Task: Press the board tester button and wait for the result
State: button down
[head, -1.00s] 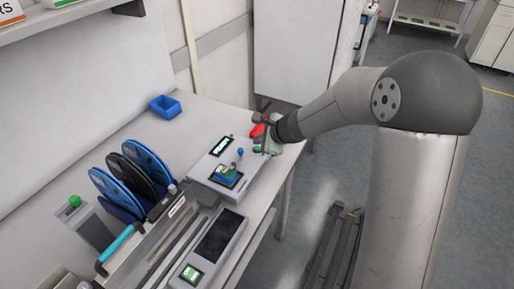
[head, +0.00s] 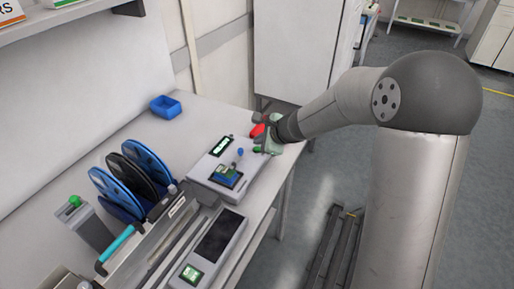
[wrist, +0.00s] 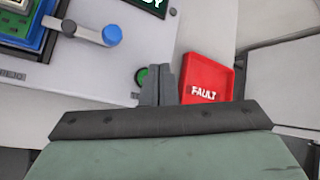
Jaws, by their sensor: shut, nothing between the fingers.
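The board tester (head: 205,178) is a light grey box on the bench, with a board (head: 228,175) in its nest and a blue-knobbed lever (wrist: 112,35). Its dark display (wrist: 150,4) shows white letters ending in "DY", cut off by the frame edge. The green button (wrist: 141,77) is partly hidden behind my gripper (wrist: 166,72), whose fingers are shut and empty. The fingertips are at the button's right side in the wrist view; I cannot tell whether they touch it. In the head view my gripper (head: 261,146) is at the tester's right end.
A red tray marked FAULT (wrist: 207,82) stands close to the right of my fingers. A blue bin (head: 165,106) is at the back of the bench. Several reels (head: 130,180) and a second grey device (head: 215,245) stand nearer. Bare bench lies behind the tester.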

jog(key=shift+f, duration=0.15)
jog(key=shift+f+b, duration=0.25)
jog(key=shift+b, duration=0.35)
jog(key=shift+f+b, duration=0.45)
dwell(0.4)
dwell(0.3)
jog(key=shift+r+p, duration=0.65)
jog(key=shift+r, duration=0.2)
jog(key=shift+r, duration=0.15)
notch_tip(320, 180, up, 5)
jog(key=p, duration=0.4)
dwell(3.9)
